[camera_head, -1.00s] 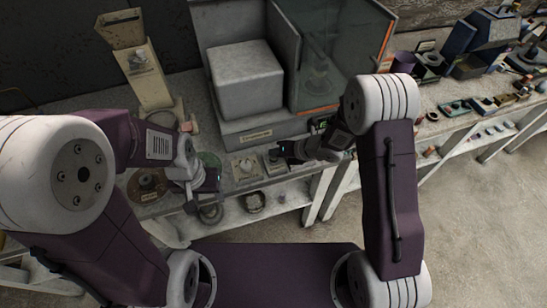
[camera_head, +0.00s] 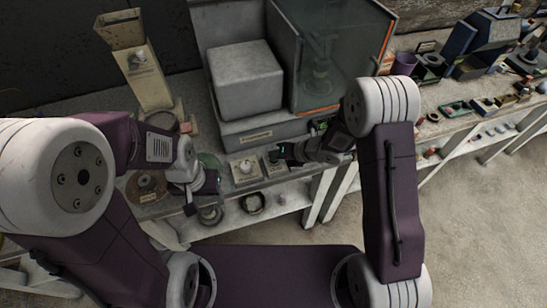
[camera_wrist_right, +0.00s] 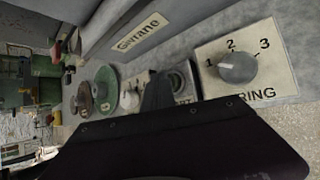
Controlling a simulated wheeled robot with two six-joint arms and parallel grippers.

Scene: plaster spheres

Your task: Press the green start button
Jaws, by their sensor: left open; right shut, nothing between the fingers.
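The control with a dark round centre (camera_wrist_right: 179,82) sits on a plate lettered "RT", the rest hidden, in the right wrist view; no green shows on it. In the head view its small plate (camera_head: 272,168) lies on the bench edge below the grey machine. My right gripper (camera_head: 284,152) is shut and empty, close above that plate. Its dark finger (camera_wrist_right: 158,93) overlaps the plate's left side in the wrist view; I cannot tell whether it touches. My left gripper (camera_head: 202,194) is open and empty at the bench's front edge, further left.
A dial (camera_wrist_right: 237,67) marked 1, 2, 3 is beside the control. A green disc (camera_wrist_right: 104,88) and a brown disc (camera_head: 147,186) lie further along the bench. The grey machine (camera_head: 246,80) with a glass panel (camera_head: 340,55) stands behind. Small items crowd the right bench.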

